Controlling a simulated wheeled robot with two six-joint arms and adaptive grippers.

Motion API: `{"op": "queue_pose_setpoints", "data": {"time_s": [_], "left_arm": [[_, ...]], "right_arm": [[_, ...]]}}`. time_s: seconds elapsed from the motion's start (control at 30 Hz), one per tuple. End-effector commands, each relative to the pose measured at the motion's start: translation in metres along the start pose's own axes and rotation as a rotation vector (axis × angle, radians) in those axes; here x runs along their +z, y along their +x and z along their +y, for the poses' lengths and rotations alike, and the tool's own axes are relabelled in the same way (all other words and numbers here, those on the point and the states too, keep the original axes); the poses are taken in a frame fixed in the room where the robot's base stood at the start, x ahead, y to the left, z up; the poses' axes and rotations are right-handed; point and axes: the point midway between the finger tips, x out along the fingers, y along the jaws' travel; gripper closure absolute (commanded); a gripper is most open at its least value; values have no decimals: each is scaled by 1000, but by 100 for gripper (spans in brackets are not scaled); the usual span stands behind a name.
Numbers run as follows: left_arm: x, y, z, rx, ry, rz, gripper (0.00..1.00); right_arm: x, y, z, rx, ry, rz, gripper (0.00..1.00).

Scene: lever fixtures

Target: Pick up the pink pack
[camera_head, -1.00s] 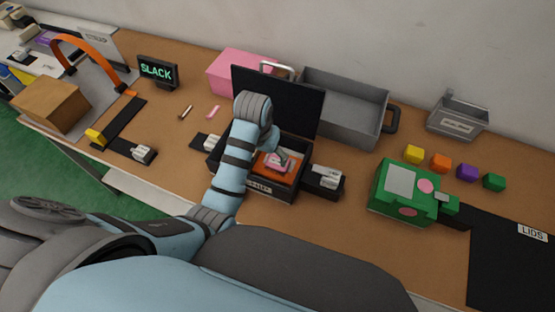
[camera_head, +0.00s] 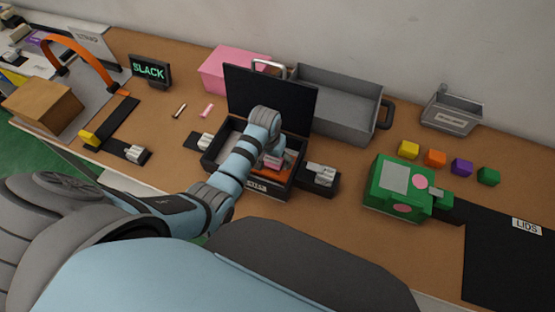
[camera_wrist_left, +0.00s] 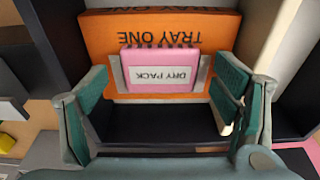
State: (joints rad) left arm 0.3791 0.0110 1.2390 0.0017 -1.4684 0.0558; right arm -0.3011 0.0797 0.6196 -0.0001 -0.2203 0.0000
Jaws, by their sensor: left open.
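The pink pack (camera_wrist_left: 160,73), labelled DRY PACK, lies on an orange piece marked TRAY ONE (camera_wrist_left: 185,23). Both are inside a black box (camera_head: 262,186) with its lid (camera_head: 270,100) standing open; the orange piece also shows there in the head view (camera_head: 266,174). My left gripper (camera_wrist_left: 160,80) is open over the box, with one green finger to each side of the pack and gaps between. The left wrist view does not clearly show the fingertips' height against the pack. In the head view my arm hides much of the box inside. My right gripper is not in view.
Light-coloured latches flank the box, left (camera_head: 206,140) and right (camera_head: 321,174). Behind it are a pink case (camera_head: 232,68) and a grey bin (camera_head: 345,104). A green box (camera_head: 398,190) and several coloured cubes stand to the right. The raised lid is close behind my wrist.

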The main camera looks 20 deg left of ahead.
Motion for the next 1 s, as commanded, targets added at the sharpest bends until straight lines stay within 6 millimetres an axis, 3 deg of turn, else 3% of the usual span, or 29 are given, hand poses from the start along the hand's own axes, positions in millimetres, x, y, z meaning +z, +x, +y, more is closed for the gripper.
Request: {"op": "queue_pose_setpoints", "data": {"time_s": [0.1,0.4,0.7,1.0], "left_arm": [[0,0,0,0,1,0,20],[-1,-1,1,1,3,0,68],[-3,-7,1,1,2,3,70],[-13,-75,1,1,2,5,70]], "right_arm": [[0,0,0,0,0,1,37],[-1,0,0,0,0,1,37],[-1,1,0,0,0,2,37],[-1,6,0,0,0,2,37]]}}
